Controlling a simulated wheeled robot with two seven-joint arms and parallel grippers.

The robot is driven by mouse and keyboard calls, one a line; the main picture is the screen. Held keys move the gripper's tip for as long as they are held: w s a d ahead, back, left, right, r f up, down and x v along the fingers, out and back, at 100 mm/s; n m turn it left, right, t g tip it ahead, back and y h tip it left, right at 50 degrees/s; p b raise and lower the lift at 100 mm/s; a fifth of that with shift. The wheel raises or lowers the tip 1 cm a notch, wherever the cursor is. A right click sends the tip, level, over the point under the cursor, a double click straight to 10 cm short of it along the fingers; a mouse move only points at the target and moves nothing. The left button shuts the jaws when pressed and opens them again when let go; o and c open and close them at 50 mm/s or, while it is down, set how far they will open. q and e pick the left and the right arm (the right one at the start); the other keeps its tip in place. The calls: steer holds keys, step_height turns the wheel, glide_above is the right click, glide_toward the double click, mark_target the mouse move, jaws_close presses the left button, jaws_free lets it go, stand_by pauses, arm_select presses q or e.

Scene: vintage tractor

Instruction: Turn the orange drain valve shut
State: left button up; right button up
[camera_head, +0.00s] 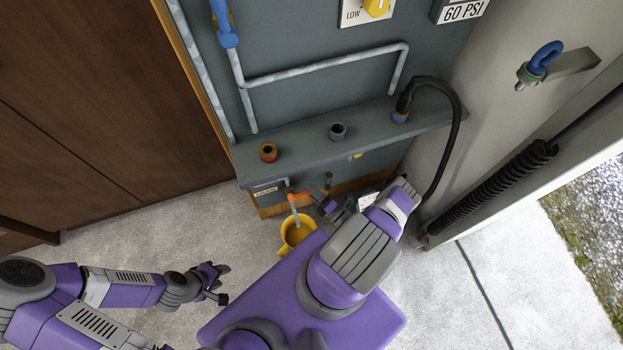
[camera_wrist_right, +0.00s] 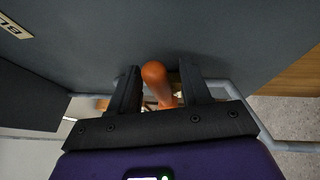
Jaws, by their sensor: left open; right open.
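The orange drain valve (camera_head: 293,198) sits on a pipe low on the grey cabinet, above a yellow bucket (camera_head: 284,236). In the right wrist view its rounded orange handle (camera_wrist_right: 154,74) shows between the two dark fingers of my right gripper (camera_wrist_right: 158,80). These fingers are open, with a visible gap to the right of the handle; I cannot tell if the left finger touches it. In the head view my right gripper (camera_head: 328,205) is just right of the valve. My left gripper (camera_head: 215,284) is open and empty over the floor, lower left of the bucket.
A grey ledge (camera_head: 300,154) with capped fittings juts out above the valve. A black hose (camera_head: 459,125) hangs from the ledge's right end. A brown cabinet (camera_head: 90,100) stands at left. The concrete floor (camera_head: 165,225) at left is clear.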

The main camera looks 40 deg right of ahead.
steer(key=s+f, duration=0.1)
steer(key=s, duration=0.6)
steer(key=shift+s+d+f, duration=0.2)
steer(key=shift+s+d, duration=0.05)
steer(key=shift+d, duration=0.1)
